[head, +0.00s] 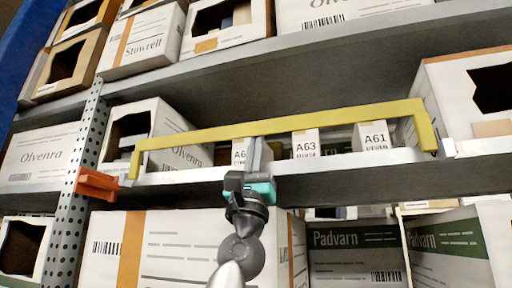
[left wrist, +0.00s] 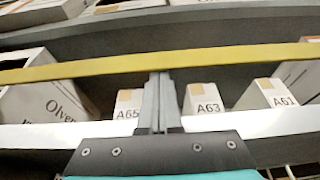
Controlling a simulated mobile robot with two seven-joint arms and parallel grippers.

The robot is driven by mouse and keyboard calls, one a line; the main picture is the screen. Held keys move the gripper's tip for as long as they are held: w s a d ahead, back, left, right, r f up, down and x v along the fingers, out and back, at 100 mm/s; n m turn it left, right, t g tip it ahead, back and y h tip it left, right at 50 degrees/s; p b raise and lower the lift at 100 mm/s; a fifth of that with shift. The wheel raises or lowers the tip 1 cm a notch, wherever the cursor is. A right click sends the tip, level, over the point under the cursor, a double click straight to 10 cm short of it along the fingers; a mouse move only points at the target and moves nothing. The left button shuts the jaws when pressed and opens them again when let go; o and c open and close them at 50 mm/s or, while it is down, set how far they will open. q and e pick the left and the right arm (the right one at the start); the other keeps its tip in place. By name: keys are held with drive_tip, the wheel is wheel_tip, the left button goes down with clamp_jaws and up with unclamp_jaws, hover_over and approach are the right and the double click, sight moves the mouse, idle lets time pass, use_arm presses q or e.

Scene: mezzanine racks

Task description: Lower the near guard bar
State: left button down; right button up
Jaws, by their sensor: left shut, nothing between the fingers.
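The yellow guard bar (head: 283,127) stands raised across the front of the middle shelf. Its two arms come down to the shelf edge at either end. In the left wrist view the bar (left wrist: 220,55) runs across the picture, at the tips of my gripper. My left gripper (head: 257,143) is shut and empty, with its fingers pointing up to just under or against the bar's middle; I cannot tell if they touch. It also shows in the left wrist view (left wrist: 160,78). My right gripper is not in view.
Small white boxes labelled A65 (left wrist: 128,101), A63 (head: 306,144) and A61 (head: 371,136) stand behind the bar. An Olvenra carton (head: 158,123) is at the shelf's left. An orange bracket (head: 97,184) sits on the perforated upright (head: 78,165). Cartons fill the shelves above and below.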

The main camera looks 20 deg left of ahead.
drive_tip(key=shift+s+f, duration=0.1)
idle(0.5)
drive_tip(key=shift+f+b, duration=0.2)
drive_tip(key=shift+b, duration=0.15)
